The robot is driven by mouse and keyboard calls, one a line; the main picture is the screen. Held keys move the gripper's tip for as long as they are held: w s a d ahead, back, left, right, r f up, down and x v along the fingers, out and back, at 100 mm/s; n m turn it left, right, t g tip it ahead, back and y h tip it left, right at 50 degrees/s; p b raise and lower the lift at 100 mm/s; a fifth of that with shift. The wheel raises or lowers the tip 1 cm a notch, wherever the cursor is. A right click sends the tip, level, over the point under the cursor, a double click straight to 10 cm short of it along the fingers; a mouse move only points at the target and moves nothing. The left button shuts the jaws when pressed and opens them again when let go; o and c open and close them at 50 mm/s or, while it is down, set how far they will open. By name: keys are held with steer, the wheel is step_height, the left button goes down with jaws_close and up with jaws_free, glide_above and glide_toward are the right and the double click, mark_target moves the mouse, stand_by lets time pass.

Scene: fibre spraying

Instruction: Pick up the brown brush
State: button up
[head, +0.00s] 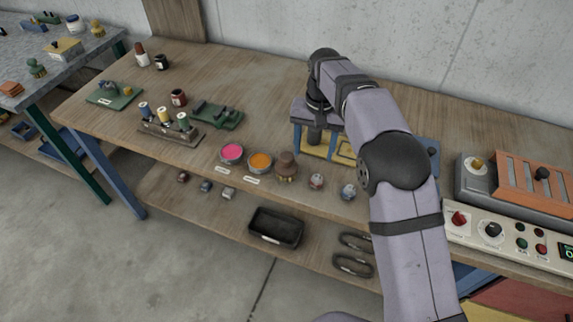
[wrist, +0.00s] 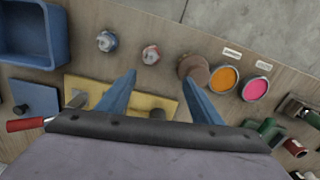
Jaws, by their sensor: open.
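The brown brush (head: 286,166) appears as a squat brown, round-topped object near the front edge of the wooden table, just right of the orange tin. In the wrist view the brown brush (wrist: 193,68) is at the upper middle, close to the right fingertip. Whether they touch is unclear. My gripper (wrist: 159,79) has two blue fingers spread apart with nothing between their tips. In the head view my gripper is over the table, behind and right of the brush, partly hidden by my arm.
A pink tin (head: 232,152) and an orange tin (head: 260,162) stand left of the brush. Two small knob-like items, one reddish (head: 316,181) and one bluish (head: 349,191), stand to its right. A yellow tray (wrist: 150,104) lies below my gripper. A blue bin (wrist: 28,35) is at the wrist view's left.

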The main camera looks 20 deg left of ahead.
glide_above(286, 167)
steer(key=w, duration=0.2)
steer(key=shift+w+f+n, duration=0.15)
steer(key=shift+f+n, duration=0.15)
steer(key=shift+f, duration=0.35)
steer(key=shift+a+f, duration=0.15)
steer(key=shift+a, duration=0.1)
steer(key=shift+f+n, duration=0.3)
steer(key=shift+n, duration=0.1)
steer(key=shift+s+f+p, duration=0.2)
steer(key=shift+f+p, duration=0.5)
steer(key=shift+f, duration=1.1)
steer(key=shift+s+f+p, duration=0.15)
steer(key=shift+f+p, duration=0.5)
steer(key=shift+f, duration=1.1)
steer(key=c, duration=0.9)
